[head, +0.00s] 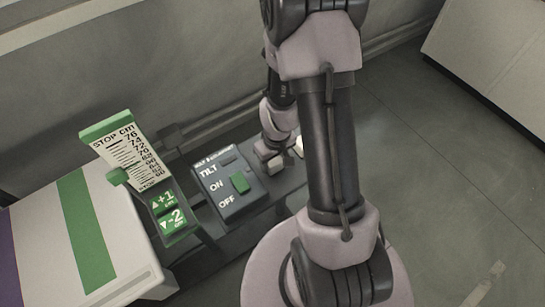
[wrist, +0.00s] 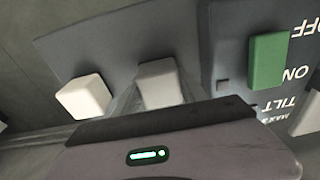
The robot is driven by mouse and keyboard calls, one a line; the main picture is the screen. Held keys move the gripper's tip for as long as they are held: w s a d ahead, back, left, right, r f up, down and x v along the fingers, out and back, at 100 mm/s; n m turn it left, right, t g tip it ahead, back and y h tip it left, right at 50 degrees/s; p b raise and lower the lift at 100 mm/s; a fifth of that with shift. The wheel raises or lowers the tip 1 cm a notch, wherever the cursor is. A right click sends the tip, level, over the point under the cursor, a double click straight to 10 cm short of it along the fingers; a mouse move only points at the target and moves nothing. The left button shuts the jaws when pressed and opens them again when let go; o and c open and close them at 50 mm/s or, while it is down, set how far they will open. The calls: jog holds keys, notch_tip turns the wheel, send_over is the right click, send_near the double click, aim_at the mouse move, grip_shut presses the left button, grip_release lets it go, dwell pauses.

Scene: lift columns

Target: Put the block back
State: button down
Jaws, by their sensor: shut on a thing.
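My gripper (wrist: 160,92) reaches down beside the dark switch panel, and its jaws are shut on a pale grey block (wrist: 160,82) in the wrist view. A second pale block (wrist: 84,97) stands just left of it in that view, apart from the jaws. In the head view my gripper (head: 279,152) is small and far off, partly behind my own arm. Pale block-like pieces (head: 275,163) show at its tip, too small to tell apart surely. The underside of the held block is hidden, so I cannot tell whether it touches the surface.
The panel (head: 226,205) with TILT, ON and OFF has a green switch (head: 240,183); this also shows in the wrist view (wrist: 268,60). Open floor (head: 440,180) lies right.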

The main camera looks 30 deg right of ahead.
jog(key=shift+w+f, duration=0.1)
jog(key=shift+f, duration=0.15)
jog(key=c, duration=0.6)
grip_release()
jog(key=shift+c, duration=0.2)
notch_tip(320, 180, up, 12)
jog(key=s+p, duration=0.1)
jog(key=p, duration=0.6)
notch_tip(320, 180, up, 10)
jog(key=m+t, duration=0.1)
send_over(275, 161)
jog(key=w+a, duration=0.1)
jog(key=a, duration=0.3)
jog(key=s+a+r+m+t+y, duration=0.1)
jog(key=s+a+r+m, duration=0.1)
jog(key=s+a+r, duration=0.3)
jog(key=s+a+r+m+t+y, duration=0.1)
jog(key=s+a+r, duration=0.4)
jog(key=r, duration=0.7)
jog(key=shift+s+a+m+t, duration=0.35)
jog(key=shift+s+t, duration=0.25)
jog(key=shift+t, duration=0.2)
